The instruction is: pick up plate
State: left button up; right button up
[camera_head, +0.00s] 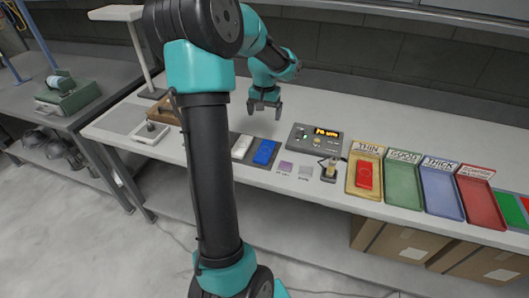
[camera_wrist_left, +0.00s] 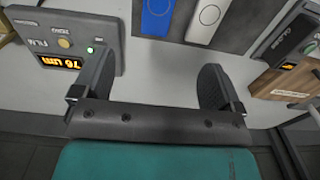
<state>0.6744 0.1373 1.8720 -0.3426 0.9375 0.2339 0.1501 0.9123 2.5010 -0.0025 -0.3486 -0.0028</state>
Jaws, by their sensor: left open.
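A blue plate (camera_head: 265,152) and a white plate (camera_head: 241,147) lie side by side on the worktable. The same blue plate (camera_wrist_left: 157,15) and white plate (camera_wrist_left: 206,16) show at the top of the left wrist view. A red plate (camera_head: 365,175) lies in the yellow tray (camera_head: 353,184) labelled THIN. My left gripper (camera_head: 264,108) is open and empty, fingers pointing down, behind the blue and white plates and apart from them. In the left wrist view its two fingers (camera_wrist_left: 157,80) stand wide apart with bare tabletop between them. My right gripper is not in view.
A film gauge (camera_head: 315,139) with a lit display stands right of the plates. Green (camera_head: 403,185), blue (camera_head: 441,190) and red (camera_head: 480,200) labelled trays line the right side. Purple (camera_head: 285,167) and grey squares lie in front of the gauge. The table's back is clear.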

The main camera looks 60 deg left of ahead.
pick_arm(q)
send_over(265, 150)
notch_tip(265, 150, down, 12)
jog(key=shift+f, duration=0.15)
dwell(0.5)
jog(key=shift+a+f, duration=0.1)
jog(key=shift+f, duration=2.5)
jog(key=c, duration=1.1)
